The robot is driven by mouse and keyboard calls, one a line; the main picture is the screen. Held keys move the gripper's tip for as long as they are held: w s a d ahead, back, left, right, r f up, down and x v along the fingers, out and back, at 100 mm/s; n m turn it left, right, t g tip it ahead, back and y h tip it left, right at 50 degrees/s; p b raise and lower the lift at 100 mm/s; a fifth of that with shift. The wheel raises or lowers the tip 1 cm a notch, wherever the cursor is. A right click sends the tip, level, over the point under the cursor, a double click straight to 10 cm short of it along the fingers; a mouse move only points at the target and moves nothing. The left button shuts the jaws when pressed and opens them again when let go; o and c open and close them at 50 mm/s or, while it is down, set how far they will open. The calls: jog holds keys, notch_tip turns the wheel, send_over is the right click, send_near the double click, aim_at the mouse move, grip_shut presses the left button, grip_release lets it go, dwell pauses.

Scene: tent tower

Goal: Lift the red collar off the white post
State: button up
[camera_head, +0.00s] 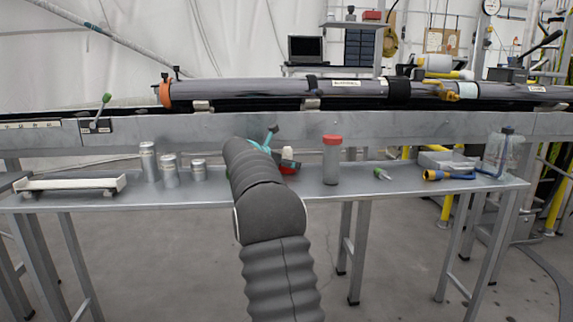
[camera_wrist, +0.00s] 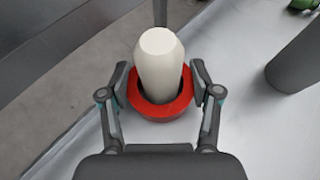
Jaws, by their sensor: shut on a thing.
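The white post (camera_wrist: 158,62) stands in the middle of the wrist view, its rounded top toward the camera. The red collar (camera_wrist: 160,111) sits around the post, low on it. My gripper (camera_wrist: 162,90) has one finger on each side of the collar and is shut on it. In the head view the white post (camera_head: 287,153) and the red collar (camera_head: 292,170) show partly, behind my arm. The collar's underside is hidden, so I cannot tell whether it touches the base.
A clear jar with a red lid (camera_head: 332,160) stands just right of the post. Several metal cylinders (camera_head: 169,170) and a white tray (camera_head: 70,185) are on the bench's left. A rail (camera_head: 400,126) runs behind.

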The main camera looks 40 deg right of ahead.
jog(key=shift+c, duration=0.6)
jog(key=shift+r+p, duration=4.9)
jog(key=shift+p, duration=0.65)
